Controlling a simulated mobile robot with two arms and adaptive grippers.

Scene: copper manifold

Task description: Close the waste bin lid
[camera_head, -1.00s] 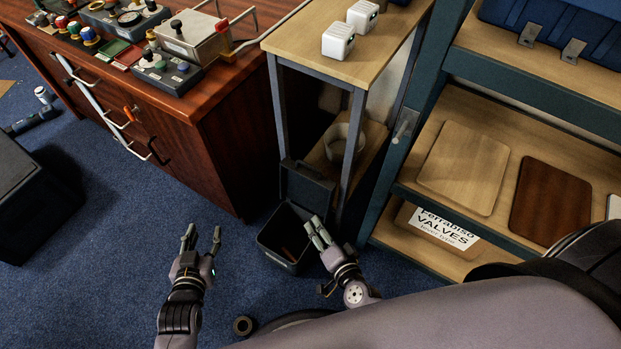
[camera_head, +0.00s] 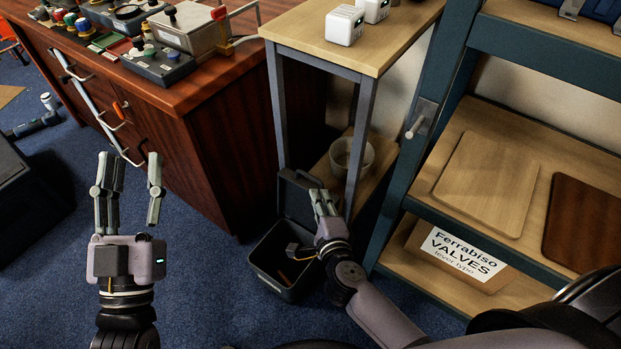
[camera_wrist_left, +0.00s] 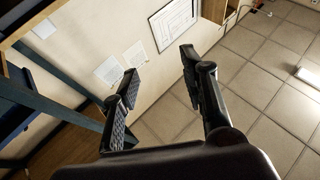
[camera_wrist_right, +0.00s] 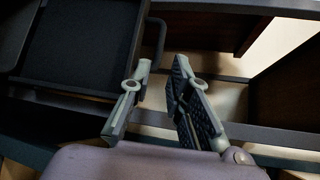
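The dark waste bin (camera_head: 262,262) stands on the carpet with its mouth uncovered and some brownish contents inside. Its lid (camera_head: 296,196) stands raised at the bin's back edge. The right wrist view shows a dark flat panel, apparently the lid (camera_wrist_right: 80,42), with a loop handle (camera_wrist_right: 160,38) on its right side. My right gripper (camera_head: 322,196) is beside the lid, partly covering its right side; its fingers (camera_wrist_right: 162,68) are apart with nothing between them. Contact with the lid cannot be told. My left gripper (camera_head: 130,178) is open and empty, raised at the left.
A wooden cabinet (camera_head: 190,150) is to the left. A blue-green shelf rack (camera_head: 420,150) is at the right. Carpet between cabinet and bin is clear.

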